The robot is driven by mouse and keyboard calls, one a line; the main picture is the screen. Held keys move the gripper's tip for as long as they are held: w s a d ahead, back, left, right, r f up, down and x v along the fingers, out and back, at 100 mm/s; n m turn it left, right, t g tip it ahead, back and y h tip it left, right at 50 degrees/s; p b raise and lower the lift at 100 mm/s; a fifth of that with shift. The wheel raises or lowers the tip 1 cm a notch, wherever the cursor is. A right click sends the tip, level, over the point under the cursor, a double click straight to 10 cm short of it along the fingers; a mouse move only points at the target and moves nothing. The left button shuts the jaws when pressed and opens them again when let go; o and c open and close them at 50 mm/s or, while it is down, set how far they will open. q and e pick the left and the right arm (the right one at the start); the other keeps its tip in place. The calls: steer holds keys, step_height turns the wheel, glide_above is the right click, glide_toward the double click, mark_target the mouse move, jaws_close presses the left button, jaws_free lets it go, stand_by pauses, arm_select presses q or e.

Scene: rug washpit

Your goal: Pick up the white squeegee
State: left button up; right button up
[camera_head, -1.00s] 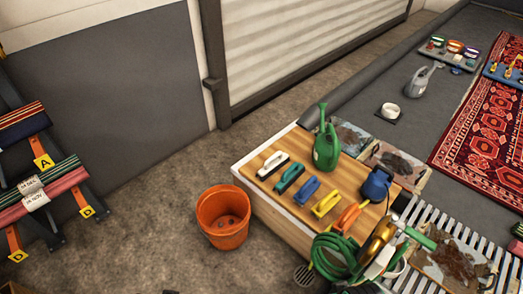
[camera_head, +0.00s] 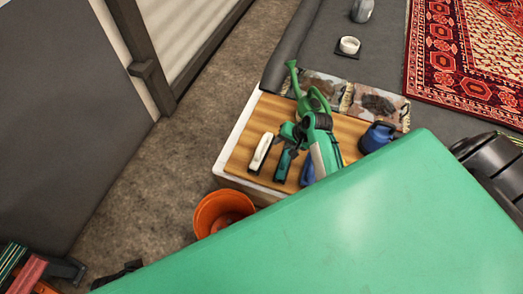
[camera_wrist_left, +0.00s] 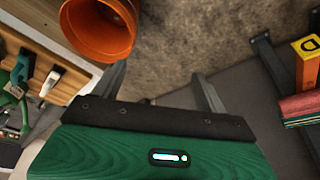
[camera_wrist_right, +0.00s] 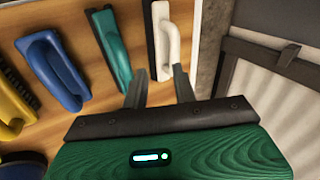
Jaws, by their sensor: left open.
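The white squeegee (camera_head: 261,152) lies at the left end of the row on the wooden tabletop (camera_head: 240,150). In the right wrist view the white squeegee (camera_wrist_right: 173,35) lies just past my right gripper (camera_wrist_right: 160,69), its near end in line with the gap between the fingers. My left gripper (camera_wrist_left: 160,69) is open and empty, near the orange bucket (camera_wrist_left: 98,25).
The blue squeegee (camera_wrist_right: 55,68) and a yellow brush (camera_wrist_right: 12,100) lie beside the teal one. A green watering can (camera_head: 314,98) and a blue container (camera_head: 377,136) stand on the table. The orange bucket (camera_head: 220,210) stands at its front. My green arm covers the lower right.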

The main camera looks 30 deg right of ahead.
mark_target(263, 144)
steer(key=shift+m+t+y, duration=0.3)
steer(key=shift+m+y, duration=0.1)
steer(key=shift+m, duration=0.3)
steer(key=w+f, duration=0.2)
steer(key=w+a+f+b, duration=0.1)
steer(key=w+f, duration=0.1)
steer(key=w+a+f+b, duration=0.1)
steer(key=w+f, duration=0.1)
steer(key=f, duration=0.1)
steer(key=shift+w+a, duration=0.25)
steer(key=shift+w, duration=0.05)
steer(key=b+x, duration=0.1)
steer(key=x, duration=0.2)
steer(key=shift+w+f+b, duration=0.25)
steer(key=shift+f+b, duration=0.05)
steer(key=shift+b, duration=0.1)
steer(key=shift+w+a+f, duration=0.25)
steer(key=shift+f, duration=0.2)
arm_select(q)
steer(key=d+r+t, duration=0.1)
steer(key=w+d+r+t+h, duration=0.1)
steer(key=d+r+t, duration=0.1)
steer(key=shift+w+r, duration=0.3)
steer(key=shift+r, duration=0.1)
arm_select(e)
jaws_close()
